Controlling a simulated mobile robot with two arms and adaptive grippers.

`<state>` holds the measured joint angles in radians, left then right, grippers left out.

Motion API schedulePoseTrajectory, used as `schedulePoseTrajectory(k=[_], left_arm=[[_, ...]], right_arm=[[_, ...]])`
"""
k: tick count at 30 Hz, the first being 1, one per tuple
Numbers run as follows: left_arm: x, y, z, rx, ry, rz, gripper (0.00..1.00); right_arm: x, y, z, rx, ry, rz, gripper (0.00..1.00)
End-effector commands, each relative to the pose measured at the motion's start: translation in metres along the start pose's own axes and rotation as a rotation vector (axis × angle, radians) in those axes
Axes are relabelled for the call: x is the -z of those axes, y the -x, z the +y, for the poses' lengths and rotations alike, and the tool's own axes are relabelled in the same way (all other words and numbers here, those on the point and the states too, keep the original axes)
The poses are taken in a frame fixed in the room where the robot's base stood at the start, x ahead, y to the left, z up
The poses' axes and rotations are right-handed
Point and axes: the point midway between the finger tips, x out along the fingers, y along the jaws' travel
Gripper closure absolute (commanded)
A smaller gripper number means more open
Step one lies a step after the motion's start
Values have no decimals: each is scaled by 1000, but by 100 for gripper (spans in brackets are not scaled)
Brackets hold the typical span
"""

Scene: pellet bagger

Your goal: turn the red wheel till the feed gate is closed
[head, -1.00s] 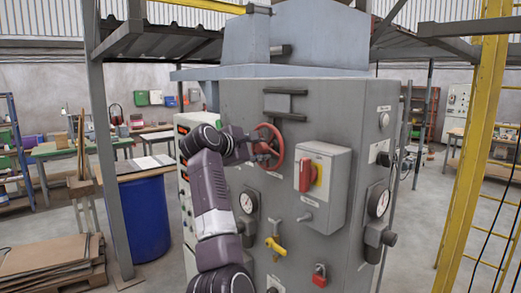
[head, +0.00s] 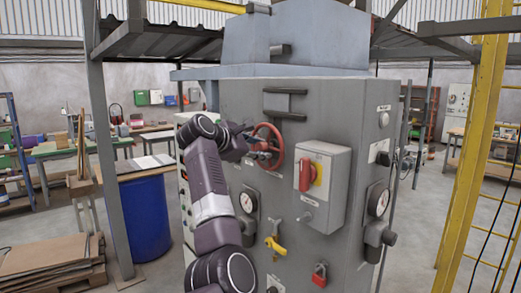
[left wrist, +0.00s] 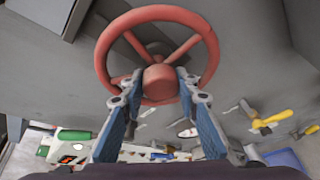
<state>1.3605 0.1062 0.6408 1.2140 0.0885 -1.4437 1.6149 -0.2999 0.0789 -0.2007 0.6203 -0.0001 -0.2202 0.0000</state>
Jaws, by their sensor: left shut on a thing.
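The red wheel (head: 279,149) is on the upper front of the grey machine, and it fills the upper middle of the left wrist view (left wrist: 112,42). It has a round hub and several spokes. My left gripper (head: 257,146) is at the wheel's left side in the head view. In the left wrist view my left gripper (left wrist: 160,84) has one finger on each side of the hub's lower part, shut on the wheel near its lower rim. The exact contact is partly hidden. The feed gate cannot be made out. My right gripper is not in view.
A grey switch box with a red handle (head: 306,176) sits close to the wheel's right. A blue barrel (head: 146,218) stands left.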

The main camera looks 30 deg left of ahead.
Motion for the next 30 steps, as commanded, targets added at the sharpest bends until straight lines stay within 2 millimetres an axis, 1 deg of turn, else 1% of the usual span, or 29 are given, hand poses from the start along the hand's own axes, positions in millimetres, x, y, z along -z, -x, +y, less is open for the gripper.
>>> schedulePoseTrajectory(k=[1,4,6,11,14,17,20,23,30], left_arm=[[2,-2,-5,12,4,3,70],[2,-2,-4,11,4,3,59],[2,-2,-4,9,3,2,54],[1,-1,-2,5,2,1,54],[1,0,-2,3,1,1,54],[1,5,-1,1,1,1,54],[1,16,0,0,1,1,54],[1,32,-1,0,1,1,54],[1,83,0,1,2,1,54]], right_arm=[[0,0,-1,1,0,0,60],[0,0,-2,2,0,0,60],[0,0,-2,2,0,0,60],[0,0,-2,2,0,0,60],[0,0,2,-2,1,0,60],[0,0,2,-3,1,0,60],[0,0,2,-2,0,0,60],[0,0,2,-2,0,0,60],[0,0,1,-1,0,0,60]])
